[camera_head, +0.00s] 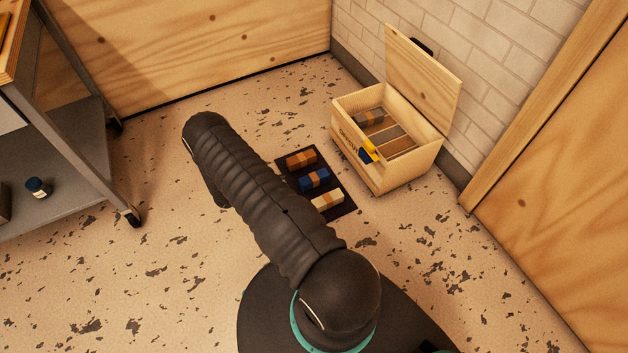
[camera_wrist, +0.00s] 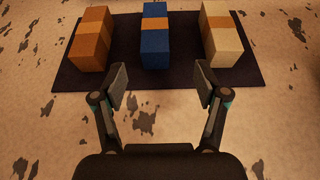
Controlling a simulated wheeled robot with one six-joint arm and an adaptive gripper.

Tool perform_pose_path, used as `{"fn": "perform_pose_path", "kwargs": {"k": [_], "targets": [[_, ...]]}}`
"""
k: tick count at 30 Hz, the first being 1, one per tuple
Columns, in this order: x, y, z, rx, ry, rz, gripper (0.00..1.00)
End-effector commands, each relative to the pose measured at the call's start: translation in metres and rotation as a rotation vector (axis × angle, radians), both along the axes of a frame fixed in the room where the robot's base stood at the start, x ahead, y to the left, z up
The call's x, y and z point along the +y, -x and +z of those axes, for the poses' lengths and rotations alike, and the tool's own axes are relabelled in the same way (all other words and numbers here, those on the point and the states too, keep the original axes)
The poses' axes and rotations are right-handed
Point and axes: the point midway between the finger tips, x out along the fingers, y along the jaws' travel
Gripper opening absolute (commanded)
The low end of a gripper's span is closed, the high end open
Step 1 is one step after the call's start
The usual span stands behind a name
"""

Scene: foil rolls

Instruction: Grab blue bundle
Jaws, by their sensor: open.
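The blue bundle (camera_head: 310,180) has an orange band and lies on a dark mat (camera_head: 343,211) on the floor, between an orange-brown bundle (camera_head: 300,160) and a cream bundle (camera_head: 327,200). In the wrist view the blue bundle (camera_wrist: 154,52) is in the middle of the mat, with the brown bundle (camera_wrist: 90,45) to its left and the cream bundle (camera_wrist: 222,42) to its right. My gripper (camera_wrist: 161,85) is open and empty. Its fingertips appear to either side of the blue bundle's near end, not touching it. In the head view my arm hides the gripper.
A metal cart (camera_head: 75,150) stands at left. Speckled floor around the mat is clear.

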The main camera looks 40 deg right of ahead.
Motion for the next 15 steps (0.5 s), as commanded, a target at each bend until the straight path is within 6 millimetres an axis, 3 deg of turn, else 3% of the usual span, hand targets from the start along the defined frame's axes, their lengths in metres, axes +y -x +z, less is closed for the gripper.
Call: {"fn": "perform_pose_path", "kwargs": {"k": [7, 15], "targets": [[-0.041, 0.011, -0.017, 0.001, 0.000, -0.004, 0.73], [-0.058, 0.013, -0.024, -0.001, -0.001, -0.001, 0.73]]}}
